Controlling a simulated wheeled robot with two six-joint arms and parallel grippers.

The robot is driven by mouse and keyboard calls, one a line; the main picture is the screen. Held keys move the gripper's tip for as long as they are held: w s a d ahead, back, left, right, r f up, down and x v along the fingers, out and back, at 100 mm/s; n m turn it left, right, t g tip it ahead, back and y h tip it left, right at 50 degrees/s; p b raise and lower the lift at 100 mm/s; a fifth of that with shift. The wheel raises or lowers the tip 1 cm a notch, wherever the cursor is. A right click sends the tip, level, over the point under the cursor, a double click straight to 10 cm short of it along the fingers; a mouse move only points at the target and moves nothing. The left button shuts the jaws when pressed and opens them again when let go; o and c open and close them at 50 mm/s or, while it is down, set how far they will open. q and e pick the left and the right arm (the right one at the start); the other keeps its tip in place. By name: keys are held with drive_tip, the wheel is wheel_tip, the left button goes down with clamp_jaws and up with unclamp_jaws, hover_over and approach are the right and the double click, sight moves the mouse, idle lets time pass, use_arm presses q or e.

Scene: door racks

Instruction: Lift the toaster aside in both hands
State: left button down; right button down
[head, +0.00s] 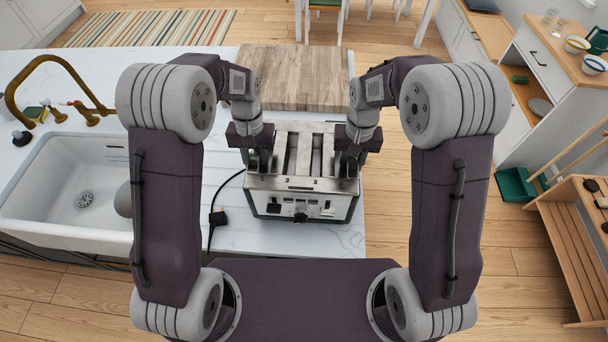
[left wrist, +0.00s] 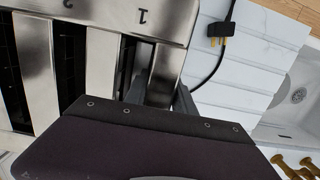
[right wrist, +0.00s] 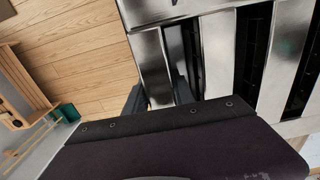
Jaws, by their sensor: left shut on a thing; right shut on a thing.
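The toaster (head: 302,185) is a silver metal box with long slots on top, on the white counter in front of me in the head view. My left gripper (head: 261,160) is shut on its left side wall, one finger in the slot side and one outside; the left wrist view shows the fingers (left wrist: 155,85) at the metal edge by the number 1. My right gripper (head: 345,160) is shut on the right side wall; its fingers (right wrist: 158,95) straddle the edge in the right wrist view. I cannot tell whether the toaster's base touches the counter.
A black cord with a plug (head: 217,218) lies on the counter left of the toaster. A wooden board (head: 294,75) lies behind it. A white sink (head: 70,195) with a brass tap (head: 55,75) is at the left. The counter's right edge (head: 364,235) is close to the toaster.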

sight(254, 155)
use_arm(q)
drive_tip(key=shift+w+r, duration=0.1)
drive_tip(key=shift+r, duration=0.1)
use_arm(e)
drive_tip(key=shift+w+r, duration=0.1)
drive_tip(key=shift+r, duration=0.1)
